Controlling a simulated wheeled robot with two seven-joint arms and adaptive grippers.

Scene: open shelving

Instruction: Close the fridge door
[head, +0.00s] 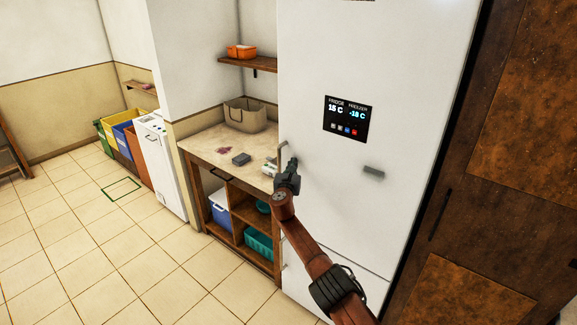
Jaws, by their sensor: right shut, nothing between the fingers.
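The white fridge (420,110) stands at the centre right, with a dark display panel (348,119) on its upper door. The upper door looks flush with the body, but I cannot tell whether it is fully shut. My right gripper (291,166) is shut and empty, close to the door's left edge by the upright handle. I cannot tell whether it touches the door. My left gripper is not in view.
A wooden counter (205,142) with open shelves stands left of the fridge, holding a basket (244,115) and small items. A wall shelf (250,64) is above. A white appliance (160,165) and bins (124,138) stand further left. The tiled floor (80,235) is clear at left.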

